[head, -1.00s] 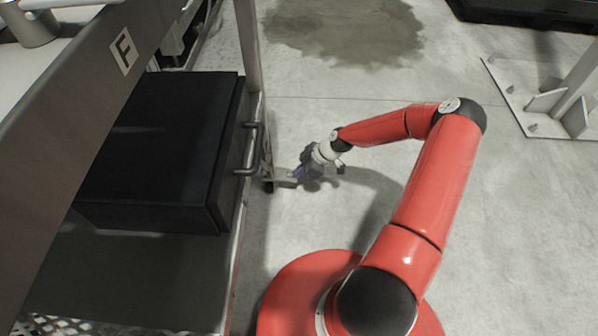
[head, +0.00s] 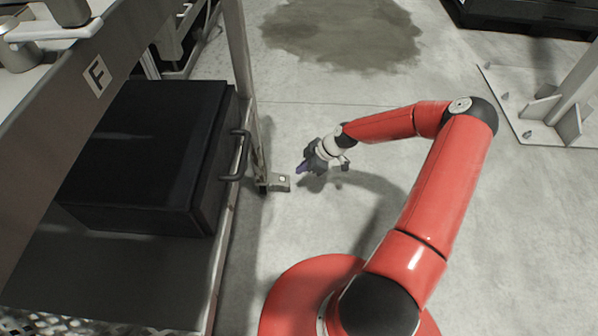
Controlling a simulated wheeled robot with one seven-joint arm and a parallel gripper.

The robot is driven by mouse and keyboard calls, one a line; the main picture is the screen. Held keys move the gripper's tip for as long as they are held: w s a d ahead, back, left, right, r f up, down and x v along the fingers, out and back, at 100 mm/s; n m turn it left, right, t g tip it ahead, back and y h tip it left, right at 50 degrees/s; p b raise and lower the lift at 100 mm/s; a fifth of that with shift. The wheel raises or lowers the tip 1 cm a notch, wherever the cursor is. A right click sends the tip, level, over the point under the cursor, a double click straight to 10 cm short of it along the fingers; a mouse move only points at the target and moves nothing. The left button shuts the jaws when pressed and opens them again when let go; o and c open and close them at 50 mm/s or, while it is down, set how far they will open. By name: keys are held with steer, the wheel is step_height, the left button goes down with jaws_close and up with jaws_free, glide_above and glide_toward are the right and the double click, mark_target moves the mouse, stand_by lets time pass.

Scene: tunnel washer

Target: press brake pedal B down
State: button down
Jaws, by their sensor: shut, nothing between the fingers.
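No pedal marked B can be made out in the head view. A small pale metal plate (head: 281,183) with a round spot on it sticks out near the floor at the bottom of the frame's upright leg; I cannot tell whether it is a pedal or a foot plate. My gripper (head: 302,169) is low over the floor, just right of and slightly beyond this plate, with a gap between them. Its fingers are small in the picture; they point left and look shut and empty.
A metal bench marked F (head: 97,75) stands on the left, with a black box (head: 150,150) with a handle on its lower shelf. The upright leg (head: 240,70) stands left of my gripper. A bolted post base (head: 535,110) is at the right. The floor between is clear, with a damp patch (head: 340,35).

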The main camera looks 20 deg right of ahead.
steer(key=s+d+r, duration=0.1)
steer(key=d+r, duration=0.2)
steer(key=d, duration=0.3)
steer(key=shift+s+r+p, duration=0.3)
steer(key=shift+s+p, duration=0.05)
steer(key=shift+s, duration=0.05)
steer(key=s+a+r+m+h+p, duration=0.1)
steer(key=s+r+m+h+p, duration=0.2)
steer(key=r, duration=0.7)
steer(key=s+a+r+m+h+p, duration=0.15)
steer(key=s+r, duration=0.35)
steer(key=r, duration=0.5)
steer(key=s+a+r+m+h+p, duration=0.1)
steer(key=s+r+m+h, duration=0.2)
steer(key=r, duration=0.8)
steer(key=s+a+r+m+t+p, duration=0.1)
steer(key=s+a+r+m, duration=0.1)
steer(key=s+r, duration=0.5)
steer(key=s+a+r+m+t+p, duration=0.2)
steer(key=s+r+m, duration=0.3)
steer(key=s+r, duration=0.3)
steer(key=shift+s+a, duration=0.35)
steer(key=shift+a, duration=0.15)
steer(key=shift+d+r+y, duration=0.1)
steer(key=shift+y, duration=0.15)
